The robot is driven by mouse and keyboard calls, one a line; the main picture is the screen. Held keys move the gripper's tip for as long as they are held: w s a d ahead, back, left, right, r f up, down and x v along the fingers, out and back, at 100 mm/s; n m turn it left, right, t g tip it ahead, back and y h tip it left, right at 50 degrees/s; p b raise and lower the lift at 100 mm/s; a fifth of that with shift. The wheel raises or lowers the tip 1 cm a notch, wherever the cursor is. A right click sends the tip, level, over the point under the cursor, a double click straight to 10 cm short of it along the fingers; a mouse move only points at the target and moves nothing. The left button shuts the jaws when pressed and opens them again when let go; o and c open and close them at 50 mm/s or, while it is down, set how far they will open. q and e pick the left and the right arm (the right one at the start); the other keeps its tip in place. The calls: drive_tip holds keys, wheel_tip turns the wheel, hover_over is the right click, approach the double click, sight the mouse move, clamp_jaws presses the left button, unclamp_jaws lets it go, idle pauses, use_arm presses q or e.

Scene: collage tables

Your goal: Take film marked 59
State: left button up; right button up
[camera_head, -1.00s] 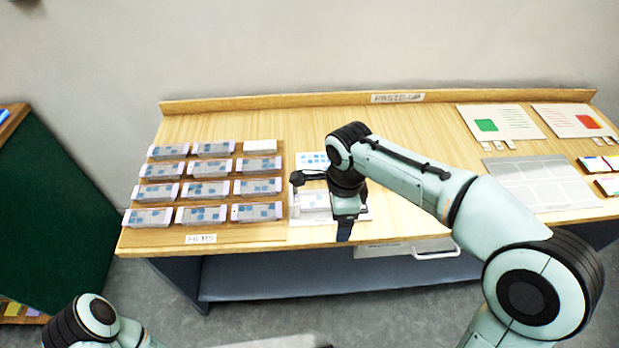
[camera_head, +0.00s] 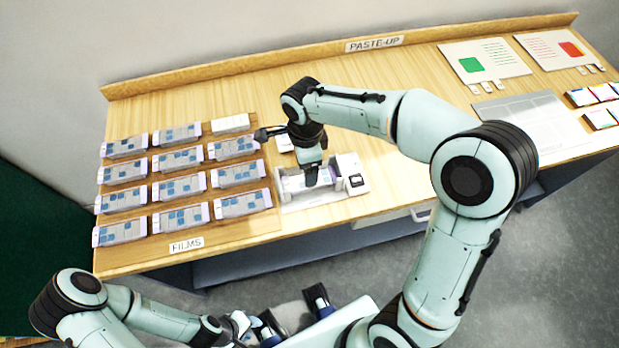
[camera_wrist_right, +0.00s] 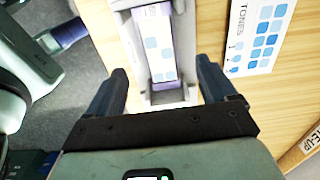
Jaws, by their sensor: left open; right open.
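Several films (camera_head: 183,187) with blue patches and pale purple ends lie in rows on a wooden rack at the left of the table, above a "FILMS" label (camera_head: 186,245). Their markings are too small to read, so I cannot tell which is 59. One film (camera_wrist_right: 160,45) lies in a white holder (camera_head: 355,181) right of the rack. My right gripper (camera_head: 318,174) is open above this holder. In the right wrist view its fingers (camera_wrist_right: 163,72) stand apart near the film's end, empty. My left gripper (camera_head: 295,312) is open and empty in front of the table.
A card marked "TONES" (camera_wrist_right: 258,38) lies beside the holder. A small white block (camera_head: 230,124) sits at the rack's back right. Two printed sheets (camera_head: 485,61) and a grey panel (camera_head: 535,122) lie at the right. A raised ledge with a "PASTE-UP" sign (camera_head: 374,43) runs along the back.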

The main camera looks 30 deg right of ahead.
sight(295, 182)
drive_tip(key=f, duration=0.5)
drive_tip(key=shift+a+f, duration=0.2)
drive_tip(key=shift+f, duration=0.2)
drive_tip(key=c, duration=1.2)
